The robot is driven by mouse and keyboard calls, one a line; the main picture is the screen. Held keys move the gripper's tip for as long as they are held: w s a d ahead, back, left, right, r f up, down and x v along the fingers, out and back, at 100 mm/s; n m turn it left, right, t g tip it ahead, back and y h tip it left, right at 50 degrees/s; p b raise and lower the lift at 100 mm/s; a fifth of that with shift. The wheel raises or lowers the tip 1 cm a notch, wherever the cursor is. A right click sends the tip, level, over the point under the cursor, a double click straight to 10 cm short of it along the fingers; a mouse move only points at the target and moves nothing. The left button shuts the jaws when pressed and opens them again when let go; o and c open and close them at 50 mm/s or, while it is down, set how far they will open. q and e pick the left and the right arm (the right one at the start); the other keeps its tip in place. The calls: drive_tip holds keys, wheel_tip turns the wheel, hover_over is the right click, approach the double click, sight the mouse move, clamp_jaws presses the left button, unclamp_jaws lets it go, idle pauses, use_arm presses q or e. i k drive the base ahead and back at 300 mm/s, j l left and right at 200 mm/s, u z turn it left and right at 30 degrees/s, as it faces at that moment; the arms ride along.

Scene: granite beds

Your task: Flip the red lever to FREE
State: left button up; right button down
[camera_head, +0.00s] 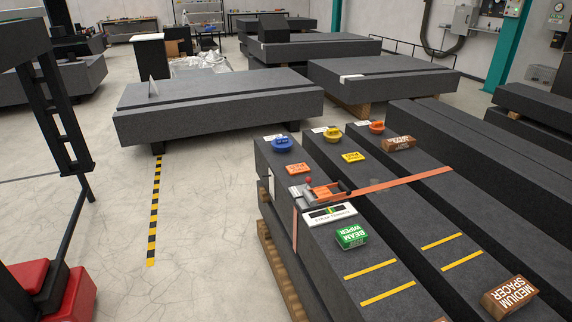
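The red-knobbed lever (308,181) sits on a grey metal and orange-red ratchet-like fitting (318,190) on top of the nearest granite beam. The knob stands at the fitting's back left; the lever's exact setting is too small to tell. An orange strap (395,184) runs from the fitting to the right across the beams, and more strap hangs down the beam's left side. A white label plate (330,213) with a dark, green and yellow band lies just in front; its text is unreadable, so I cannot make out FREE. Neither of my grippers is in view.
A green wiper box (351,236) stands in front of the plate. An orange tag (298,169) and a blue round item (282,144) lie behind the fitting. Brown spacer blocks (510,295) rest on neighbouring beams. Open concrete floor (205,225) lies left of the beams.

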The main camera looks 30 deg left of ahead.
sight(309, 180)
drive_tip(key=i+j, duration=0.15)
drive_tip(key=j, duration=0.25)
drive_tip(key=i+j, duration=0.1)
drive_tip(key=j, duration=0.25)
drive_tip(key=i+j, duration=0.15)
drive_tip(key=j, duration=0.25)
drive_tip(key=i+j, duration=0.1)
drive_tip(key=j, duration=0.25)
drive_tip(key=i+j, duration=0.15)
drive_tip(key=j, duration=0.25)
drive_tip(key=i+j, duration=0.1)
drive_tip(key=j, duration=0.25)
